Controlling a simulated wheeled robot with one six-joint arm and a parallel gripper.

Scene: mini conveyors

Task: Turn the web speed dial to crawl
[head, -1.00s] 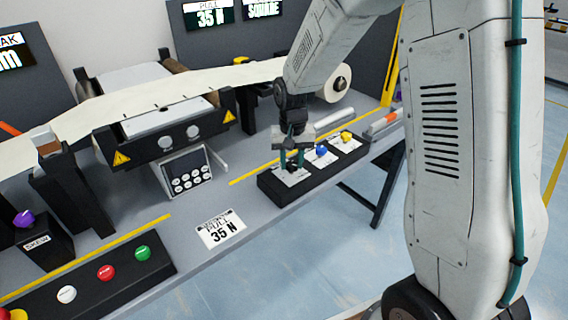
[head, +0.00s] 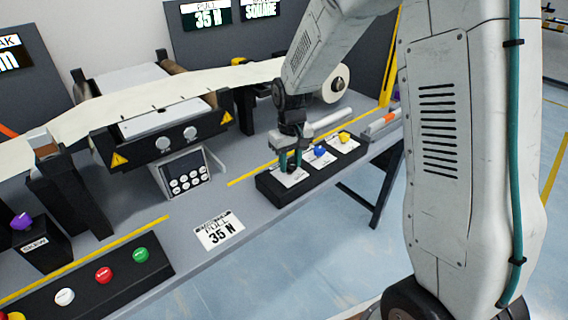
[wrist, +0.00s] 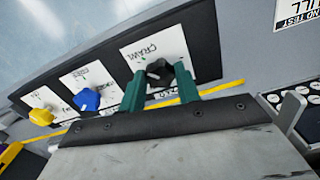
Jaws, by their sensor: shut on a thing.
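The black dial (wrist: 159,70) sits on a white plate with "CRAWL" printed on it in the wrist view. My gripper (wrist: 161,82) is shut on this dial, one green finger on each side. In the head view my gripper (head: 291,160) reaches down onto the nearest plate of the black dial panel (head: 262,184), and its fingers mostly hide the dial. More lettering on the plate is partly covered by the fingers. I cannot tell exactly where the dial points.
A blue knob (head: 319,151) and a yellow knob (head: 344,138) sit on white plates along the same panel, beside my gripper. Red, green and white buttons are at the lower left.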

